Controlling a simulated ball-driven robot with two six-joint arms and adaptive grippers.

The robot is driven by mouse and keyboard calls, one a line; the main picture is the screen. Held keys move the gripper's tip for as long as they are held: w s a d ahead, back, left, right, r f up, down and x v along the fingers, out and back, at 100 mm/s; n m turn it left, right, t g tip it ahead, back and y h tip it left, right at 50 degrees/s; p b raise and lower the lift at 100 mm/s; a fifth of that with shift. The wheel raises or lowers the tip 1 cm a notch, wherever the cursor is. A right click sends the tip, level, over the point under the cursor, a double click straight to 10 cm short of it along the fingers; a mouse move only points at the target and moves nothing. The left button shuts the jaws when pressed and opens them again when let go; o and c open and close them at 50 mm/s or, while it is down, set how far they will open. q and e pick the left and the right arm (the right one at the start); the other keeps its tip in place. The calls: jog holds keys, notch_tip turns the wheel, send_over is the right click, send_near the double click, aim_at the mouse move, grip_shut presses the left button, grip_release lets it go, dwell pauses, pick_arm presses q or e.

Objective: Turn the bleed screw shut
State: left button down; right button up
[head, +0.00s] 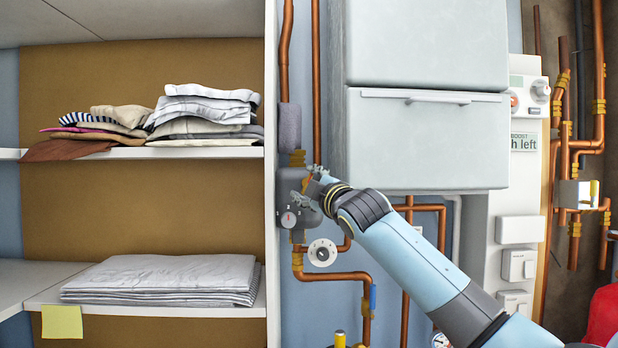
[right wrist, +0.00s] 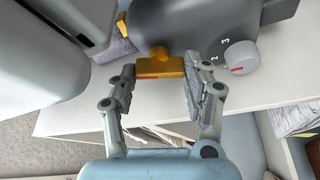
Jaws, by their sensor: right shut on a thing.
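The bleed screw (right wrist: 162,66) is a brass-yellow crossbar with a small red mark, on the side of a dark grey pump body (right wrist: 210,25). In the right wrist view my right gripper (right wrist: 160,72) has one finger at each end of the crossbar and is shut on it. A light grey dial with a red line (head: 289,219) and numbers sits on the pump, beside the gripper. My left gripper is out of view.
Copper pipes (head: 345,276) run above and below the pump. A shelf unit (head: 200,153) with folded laundry stands close on the left. A grey cabinet (head: 430,140) hangs above my right arm. A round white dial (head: 322,252) is just below the pump.

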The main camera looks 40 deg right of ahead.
jog(key=n, duration=0.2)
jog(key=n+g+y, duration=0.1)
jog(key=n, duration=0.1)
jog(key=shift+n+g, duration=0.3)
dwell(0.5)
jog(key=o, duration=1.2)
jog(key=shift+c, duration=0.2)
jog(key=s+a, duration=0.2)
jog(key=s, duration=0.9)
jog(key=shift+s, duration=0.4)
jog(key=shift+d, duration=0.1)
